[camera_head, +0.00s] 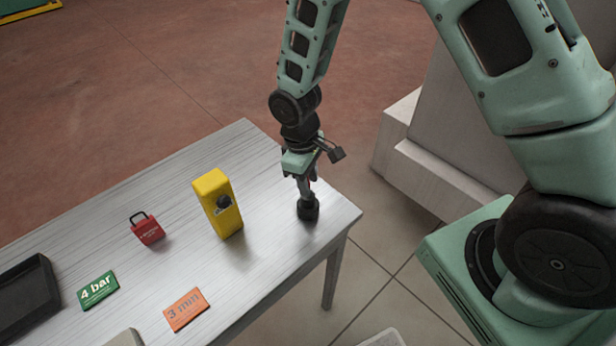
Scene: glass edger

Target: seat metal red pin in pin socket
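My gripper (305,186) points straight down at the right end of the grey table, directly over a short black round piece (308,210) standing on the tabletop. This black piece looks like the pin socket. The fingertips are at or just above its top; I cannot tell if they touch it. A thin trace of red shows beside the fingers, possibly the metal red pin, but it is too small and covered to be sure. Whether the fingers are open or shut on it is not clear.
On the grey table (270,160) stand a yellow block (219,203) left of my gripper and a red padlock (147,230). A green "4 bar" card (98,291), an orange "3 mm" card (186,309) and a black tray (42,292) lie further left.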

